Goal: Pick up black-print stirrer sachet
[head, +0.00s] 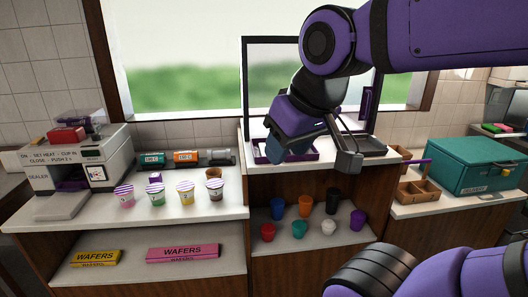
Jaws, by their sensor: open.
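I cannot make out a black-print stirrer sachet in the head view. My gripper (290,150) hangs over the raised middle counter, in front of a purple tray (261,157). My gripper and wrist hide most of the tray and whatever lies in it. The fingertips are hard to pick out at this angle, and I see nothing held.
A dark tray (374,147) lies right of my wrist. Striped cups (157,194) and a sealer machine (95,165) stand on the left counter. Coloured cups (305,207) fill the shelf below. A wooden caddy (417,191) and teal box (475,165) stand right.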

